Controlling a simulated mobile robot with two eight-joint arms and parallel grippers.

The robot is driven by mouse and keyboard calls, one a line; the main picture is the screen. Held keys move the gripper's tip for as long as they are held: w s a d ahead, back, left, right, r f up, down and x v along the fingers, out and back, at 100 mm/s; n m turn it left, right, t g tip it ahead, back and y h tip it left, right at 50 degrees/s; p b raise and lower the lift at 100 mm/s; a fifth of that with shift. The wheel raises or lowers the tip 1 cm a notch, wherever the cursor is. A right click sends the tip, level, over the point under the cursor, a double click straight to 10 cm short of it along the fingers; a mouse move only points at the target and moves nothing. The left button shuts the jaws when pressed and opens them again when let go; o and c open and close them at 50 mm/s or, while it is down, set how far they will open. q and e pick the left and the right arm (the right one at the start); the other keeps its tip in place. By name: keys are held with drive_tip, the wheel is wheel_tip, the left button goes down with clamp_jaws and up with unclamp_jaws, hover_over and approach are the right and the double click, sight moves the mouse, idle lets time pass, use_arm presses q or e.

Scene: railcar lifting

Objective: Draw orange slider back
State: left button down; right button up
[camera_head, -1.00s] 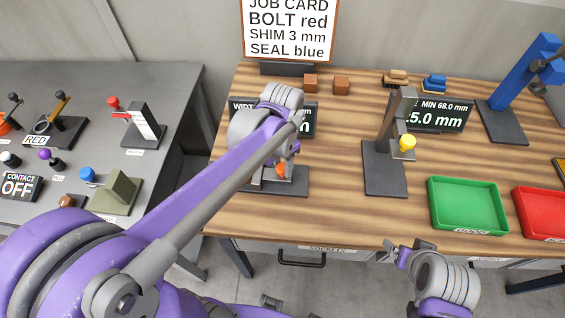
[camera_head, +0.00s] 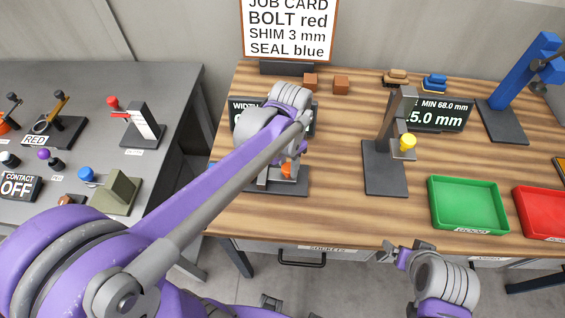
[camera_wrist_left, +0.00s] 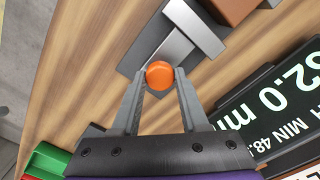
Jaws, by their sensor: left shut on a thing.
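The orange slider knob (camera_head: 287,170) sits on a grey gauge (camera_head: 295,187) at the left of the wooden bench, mostly covered by my left gripper (camera_head: 289,163) in the head view. In the left wrist view the round orange knob (camera_wrist_left: 160,74) lies between the two fingertips of the left gripper (camera_wrist_left: 160,82), which is shut on it. Grey metal blocks of the gauge (camera_wrist_left: 185,40) show just beyond the knob. My right gripper (camera_head: 412,250) is off the bench's front edge, away from the slider; its finger gap is unclear.
A width display (camera_head: 240,104) stands behind the left arm. A second gauge with a yellow knob (camera_head: 408,142) stands to the right. Green (camera_head: 467,204) and red (camera_head: 540,212) trays lie farther right. Brown blocks (camera_head: 341,85) lie at the back. Bare wood (camera_head: 335,190) separates the two gauges.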

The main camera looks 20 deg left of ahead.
use_arm(q)
drive_tip(key=shift+w+d, duration=0.1)
drive_tip(key=shift+d, duration=0.25)
drive_tip(key=c, duration=0.8)
unclamp_jaws()
drive_tip(key=o, duration=0.4)
drive_tip(key=shift+d, duration=0.1)
drive_tip(key=shift+r, duration=0.35)
wheel_tip(320, 180, up, 10)
drive_tip(key=shift+r+p, duration=0.1)
drive_tip(key=shift+p, duration=0.2)
drive_tip(key=s+a+f+n+t, duration=0.1)
drive_tip(key=s+f+n+t, duration=0.1)
drive_tip(key=s+f, duration=0.1)
drive_tip(key=s+a+f+n+t, duration=0.1)
drive_tip(key=s+f+n+t, duration=0.1)
drive_tip(key=s+f, duration=0.2)
drive_tip(key=s+a+f+n+t, duration=0.1)
drive_tip(key=s+a+f, duration=0.1)
drive_tip(key=s+f, duration=0.2)
drive_tip(key=shift+s+f+n+t, duration=0.1)
drive_tip(key=shift+f+n+t, duration=0.05)
drive_tip(key=shift+n+t, duration=0.25)
